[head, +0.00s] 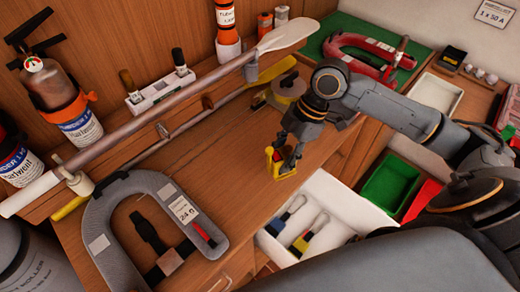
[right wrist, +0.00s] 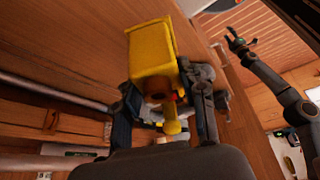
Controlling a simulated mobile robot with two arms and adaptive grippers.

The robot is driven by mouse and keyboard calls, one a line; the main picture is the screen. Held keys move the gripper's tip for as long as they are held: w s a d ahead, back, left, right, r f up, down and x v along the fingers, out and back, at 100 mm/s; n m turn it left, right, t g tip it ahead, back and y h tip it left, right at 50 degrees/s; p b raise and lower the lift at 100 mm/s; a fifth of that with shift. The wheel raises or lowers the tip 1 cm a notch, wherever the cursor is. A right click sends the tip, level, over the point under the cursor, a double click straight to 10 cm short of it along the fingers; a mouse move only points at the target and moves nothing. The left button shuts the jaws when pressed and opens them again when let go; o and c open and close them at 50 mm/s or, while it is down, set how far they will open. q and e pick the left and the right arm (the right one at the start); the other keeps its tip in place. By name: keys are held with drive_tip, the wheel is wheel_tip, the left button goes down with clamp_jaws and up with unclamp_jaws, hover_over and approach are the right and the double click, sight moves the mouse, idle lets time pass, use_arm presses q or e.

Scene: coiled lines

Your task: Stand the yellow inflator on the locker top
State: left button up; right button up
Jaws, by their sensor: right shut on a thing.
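The yellow inflator (head: 270,155) is small, with a dark red part, and sits between the fingers of my right gripper (head: 284,151). In the right wrist view the inflator (right wrist: 152,58) shows its yellow block body and a narrower yellow stem between the fingers (right wrist: 168,112), which are shut on it. In the head view it is over the bare front part of the wooden locker top (head: 235,165), near its right edge. I cannot tell if it touches the wood. My left gripper (right wrist: 240,42) shows small in the right wrist view; its opening is unclear.
A grey horseshoe lifebuoy (head: 105,215) lies at the front left. An oar (head: 130,128) and a boathook cross behind. An open white drawer (head: 345,210) with two tools lies just right. A red horseshoe (head: 372,42) lies on green at the back.

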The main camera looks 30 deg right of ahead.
drive_tip(key=w+f+p, duration=0.1)
drive_tip(key=w+f, duration=0.1)
drive_tip(key=f, duration=0.1)
drive_tip(key=w+f+p, duration=0.1)
drive_tip(key=w+f, duration=0.2)
drive_tip(key=w+a+f+p, duration=0.1)
drive_tip(key=w+f, duration=0.2)
drive_tip(key=shift+f, duration=0.25)
drive_tip(key=shift+d+f, duration=0.1)
drive_tip(key=shift+f, duration=0.2)
use_arm(q)
drive_tip(key=r, duration=0.1)
drive_tip(key=w+r, duration=0.1)
drive_tip(key=r, duration=0.1)
drive_tip(key=shift+w+d+r, duration=0.15)
drive_tip(key=shift+d+r, duration=0.25)
use_arm(e)
drive_tip(key=shift+s, duration=0.1)
drive_tip(key=shift+f, duration=0.1)
drive_tip(key=shift+f, duration=0.1)
drive_tip(key=o, duration=1.3)
use_arm(q)
drive_tip(key=shift+a, duration=0.15)
